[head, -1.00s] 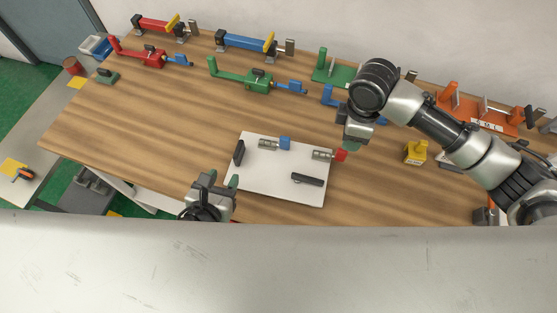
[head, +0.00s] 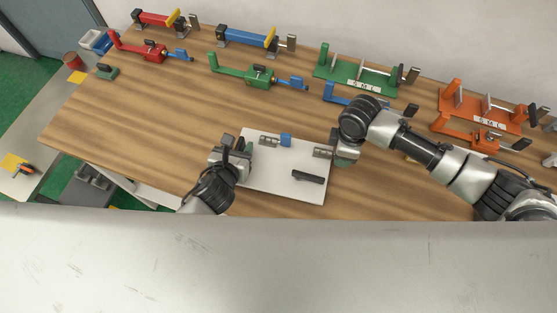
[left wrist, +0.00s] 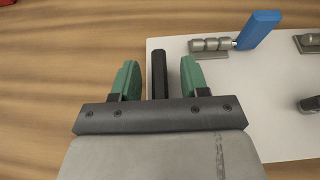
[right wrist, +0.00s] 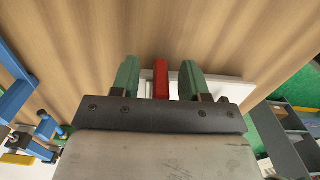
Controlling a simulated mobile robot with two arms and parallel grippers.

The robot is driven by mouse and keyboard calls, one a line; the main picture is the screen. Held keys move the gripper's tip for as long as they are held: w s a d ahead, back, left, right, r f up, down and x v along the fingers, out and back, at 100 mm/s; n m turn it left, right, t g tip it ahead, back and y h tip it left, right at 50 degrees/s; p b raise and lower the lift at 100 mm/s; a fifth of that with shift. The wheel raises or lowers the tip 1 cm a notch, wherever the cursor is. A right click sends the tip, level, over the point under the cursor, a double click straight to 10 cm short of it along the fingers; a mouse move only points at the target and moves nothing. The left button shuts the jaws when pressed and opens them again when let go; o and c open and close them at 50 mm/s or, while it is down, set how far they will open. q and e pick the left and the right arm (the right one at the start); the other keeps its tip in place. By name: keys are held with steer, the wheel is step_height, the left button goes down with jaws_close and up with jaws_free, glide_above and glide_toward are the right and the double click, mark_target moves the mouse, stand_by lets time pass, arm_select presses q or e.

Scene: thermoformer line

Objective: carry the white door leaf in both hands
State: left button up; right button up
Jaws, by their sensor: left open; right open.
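The white door leaf (head: 262,180) lies flat on the wooden bench, with a black front handle (head: 308,177) and two grey barrel fittings. One fitting has a blue tab (head: 285,140). My left gripper (head: 243,150) is at the leaf's left edge. In the left wrist view its open green fingers (left wrist: 159,80) stand on both sides of a black upright handle (left wrist: 158,72), with gaps. My right gripper (head: 346,153) is at the leaf's right edge. In the right wrist view its open fingers straddle a red tab (right wrist: 161,79), which is hidden in the head view.
Red (head: 150,50), blue (head: 247,37) and green (head: 258,76) clamps stand along the back of the bench. A green fixture (head: 355,76) and an orange one (head: 478,108) stand at the back right. Bare wood (head: 120,125) lies left of the leaf.

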arm_select(q)
jaws_close()
arm_select(e)
jaws_close()
arm_select(q)
steer(key=shift+r, duration=0.1)
